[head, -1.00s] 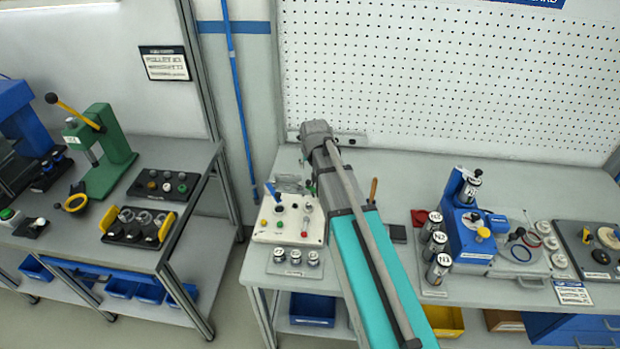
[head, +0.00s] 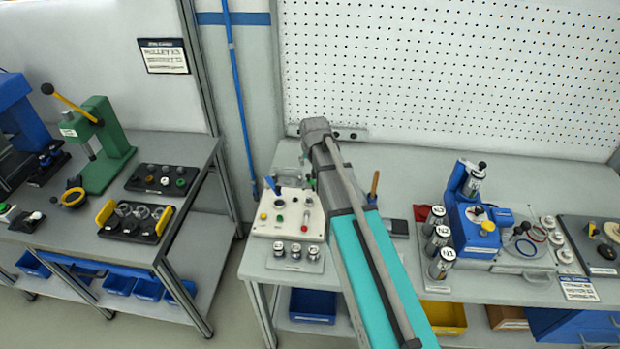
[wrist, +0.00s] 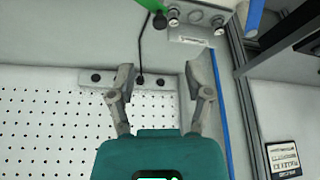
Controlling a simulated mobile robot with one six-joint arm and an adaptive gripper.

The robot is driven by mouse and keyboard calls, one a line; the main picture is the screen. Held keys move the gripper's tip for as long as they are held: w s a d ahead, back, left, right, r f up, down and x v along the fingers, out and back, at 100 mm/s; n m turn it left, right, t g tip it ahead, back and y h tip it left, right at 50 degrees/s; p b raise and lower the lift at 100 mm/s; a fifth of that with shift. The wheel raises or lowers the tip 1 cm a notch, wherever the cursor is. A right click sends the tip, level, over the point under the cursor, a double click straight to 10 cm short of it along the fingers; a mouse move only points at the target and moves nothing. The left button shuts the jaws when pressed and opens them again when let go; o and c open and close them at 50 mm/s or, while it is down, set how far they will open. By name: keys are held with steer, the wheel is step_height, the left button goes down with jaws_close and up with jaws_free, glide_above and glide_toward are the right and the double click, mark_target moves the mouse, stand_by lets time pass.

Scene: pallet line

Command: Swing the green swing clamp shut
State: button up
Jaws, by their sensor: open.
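My gripper (wrist: 157,75) is open and empty in the wrist view, its two fingers spread with wall and a dark cable behind them. In the head view my arm covers the area around the gripper, and I cannot make out the clamp there. A white control plate (head: 260,229) lies below my wrist.
A green press (head: 112,150) stands on the left bench. A blue fixture (head: 470,235) with labelled cylinders (head: 442,263) stands right of my arm. A pegboard (head: 450,70) rises behind the bench. The bench top (head: 400,165) behind the fixture is mostly clear.

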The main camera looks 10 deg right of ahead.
mark_target(309, 175)
steer(key=shift+b+x, duration=4.5)
steer(key=shift+x, duration=0.7)
jaws_close()
